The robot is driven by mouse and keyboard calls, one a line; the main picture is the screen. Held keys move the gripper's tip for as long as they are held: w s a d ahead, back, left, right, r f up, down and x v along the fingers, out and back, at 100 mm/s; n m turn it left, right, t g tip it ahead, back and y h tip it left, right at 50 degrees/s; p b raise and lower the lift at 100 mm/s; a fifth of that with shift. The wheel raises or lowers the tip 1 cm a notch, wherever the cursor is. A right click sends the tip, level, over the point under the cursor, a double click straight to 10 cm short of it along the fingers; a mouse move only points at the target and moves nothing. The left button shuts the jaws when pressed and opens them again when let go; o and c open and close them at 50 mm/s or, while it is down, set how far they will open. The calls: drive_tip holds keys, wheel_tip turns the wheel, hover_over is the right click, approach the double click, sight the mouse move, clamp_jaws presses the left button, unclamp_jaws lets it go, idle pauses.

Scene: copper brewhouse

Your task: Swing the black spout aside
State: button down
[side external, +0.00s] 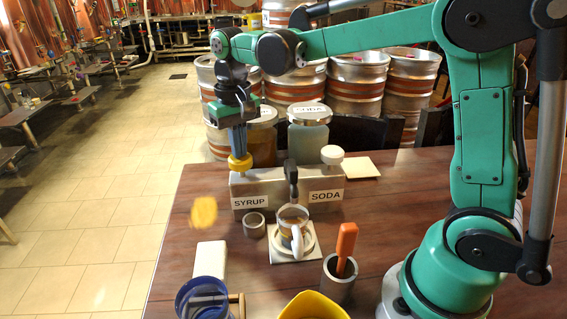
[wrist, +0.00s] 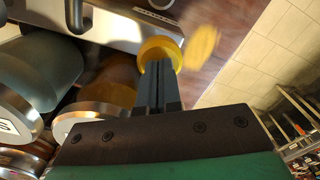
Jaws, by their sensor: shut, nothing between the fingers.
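The black spout (side external: 292,175) stands at the front middle of the silver dispenser box (side external: 262,188), between its SYRUP and SODA labels. It hangs over a glass cup of brown drink (side external: 291,219), which stands on a saucer. My gripper (side external: 239,152) is shut and points down at the yellow knob (side external: 240,163) on the SYRUP side, left of the spout. In the wrist view my fingers (wrist: 158,66) overlap the yellow knob (wrist: 160,50); whether they touch it I cannot tell.
A white knob (side external: 332,154) tops the SODA side. A small grey cup (side external: 254,225), a white block (side external: 210,261), a blue container (side external: 202,299) and a grey holder with an orange-handled tool (side external: 346,245) stand nearby. A blurred yellow patch (side external: 204,211) shows left of the dispenser.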

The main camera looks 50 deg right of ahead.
sight(292, 164)
drive_tip(key=c, duration=1)
unclamp_jaws()
drive_tip(key=shift+s+r, duration=0.1)
drive_tip(key=shift+o, duration=1.2)
drive_tip(key=s+r+m, duration=0.1)
drive_tip(key=s+m, duration=0.1)
drive_tip(key=s, duration=0.1)
drive_tip(key=s+d+r+m, duration=0.1)
drive_tip(key=s+r, duration=0.1)
drive_tip(key=s, duration=0.1)
drive_tip(key=s+r+m, duration=0.2)
drive_tip(key=s, duration=0.1)
drive_tip(key=shift+s+d+r+m, duration=0.1)
drive_tip(key=shift+s+d+m, duration=0.1)
drive_tip(key=shift+d+m, duration=0.15)
drive_tip(key=shift+s, duration=0.25)
drive_tip(key=shift+s+d+f, duration=0.1)
drive_tip(key=shift+f, duration=2.65)
clamp_jaws()
